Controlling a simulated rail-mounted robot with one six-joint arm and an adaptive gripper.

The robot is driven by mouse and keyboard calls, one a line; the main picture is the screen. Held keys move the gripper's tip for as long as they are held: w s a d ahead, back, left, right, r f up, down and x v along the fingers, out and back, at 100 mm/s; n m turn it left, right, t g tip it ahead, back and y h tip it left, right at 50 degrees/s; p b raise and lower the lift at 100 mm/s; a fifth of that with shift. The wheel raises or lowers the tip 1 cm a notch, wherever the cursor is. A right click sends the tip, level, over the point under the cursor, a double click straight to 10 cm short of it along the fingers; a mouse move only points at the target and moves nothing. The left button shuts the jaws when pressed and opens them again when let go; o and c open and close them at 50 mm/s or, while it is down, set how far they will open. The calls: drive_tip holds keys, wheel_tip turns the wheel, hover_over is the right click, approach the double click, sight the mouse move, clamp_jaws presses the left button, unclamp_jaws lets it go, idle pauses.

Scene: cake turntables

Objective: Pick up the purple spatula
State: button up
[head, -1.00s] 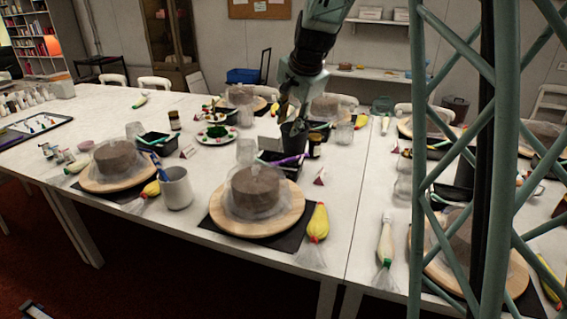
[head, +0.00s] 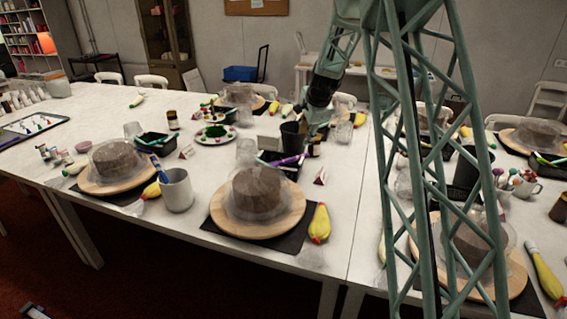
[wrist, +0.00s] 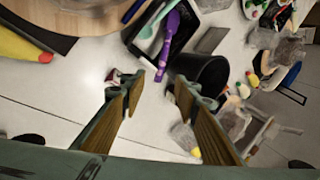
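The purple spatula (head: 288,160) rests across the black tray (head: 292,172) near the table's middle. In the wrist view, the purple spatula (wrist: 168,40) lies in the black tray (wrist: 178,50) beside a mint-green tool, beyond my fingertips. My gripper (head: 315,128) is above the table, right of the black cup in the head view, and its fingers are hard to make out there. In the wrist view, my gripper (wrist: 157,84) is open, with nothing between its fingers.
A black cup (head: 292,138) stands just behind the tray; it also shows close to my right finger in the wrist view (wrist: 208,72). A covered cake on a wooden turntable (head: 222,215) stands in front. A yellow piping bag (head: 319,223) lies to its right.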

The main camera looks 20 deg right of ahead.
drive_tip(key=w+d+f+m, duration=0.1)
drive_tip(key=w+d+f, duration=0.1)
drive_tip(key=d+f, duration=0.1)
drive_tip(key=shift+w+d+f, duration=0.3)
drive_tip(key=shift+d+f, duration=0.05)
drive_tip(key=shift+f, duration=0.15)
drive_tip(key=b, duration=0.1)
approach(305, 155)
drive_tip(key=shift+x, duration=2.25)
drive_tip(key=shift+w, duration=0.15)
drive_tip(key=shift+b+x, duration=1)
drive_tip(key=shift+x, duration=1.5)
clamp_jaws()
